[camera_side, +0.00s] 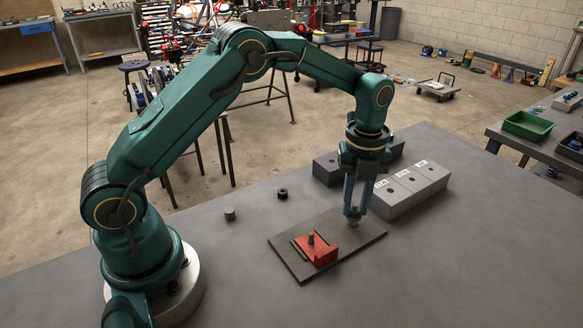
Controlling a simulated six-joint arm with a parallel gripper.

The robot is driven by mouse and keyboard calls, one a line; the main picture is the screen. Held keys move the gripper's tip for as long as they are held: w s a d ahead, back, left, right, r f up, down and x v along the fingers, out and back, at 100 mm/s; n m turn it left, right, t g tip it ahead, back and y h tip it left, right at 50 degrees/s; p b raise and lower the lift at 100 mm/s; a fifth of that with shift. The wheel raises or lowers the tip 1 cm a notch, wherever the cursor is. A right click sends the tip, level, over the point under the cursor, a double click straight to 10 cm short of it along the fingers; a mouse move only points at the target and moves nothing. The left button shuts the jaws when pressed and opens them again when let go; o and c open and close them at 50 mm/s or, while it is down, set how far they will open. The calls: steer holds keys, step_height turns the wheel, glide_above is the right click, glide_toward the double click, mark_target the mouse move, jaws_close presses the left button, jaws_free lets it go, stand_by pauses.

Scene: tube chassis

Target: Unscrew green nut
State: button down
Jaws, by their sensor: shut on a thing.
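My gripper (353,215) points straight down over the back right part of a dark flat plate (290,264) on the grey table. Its fingers are shut on a small pale grey part (352,223) at the plate's surface. The fingers hide most of this part, and I cannot tell if it is a nut. I see no clearly green nut. A red block (319,254) sits on the front left part of the plate, with a short grey upright stud (311,239) at it.
A black nut-like ring (282,193) and a small grey cylinder (230,214) stand on the table left of the plate. Grey blocks with holes and labels (412,190) stand behind and right of my gripper. The table's right side is clear.

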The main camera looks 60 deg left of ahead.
stand_by(0.3)
steer(key=n, duration=0.3)
steer(key=shift+n, duration=1.2)
steer(key=shift+n, duration=2.5)
steer(key=shift+n, duration=1.2)
steer(key=n, duration=0.2)
steer(key=shift+n, duration=0.4)
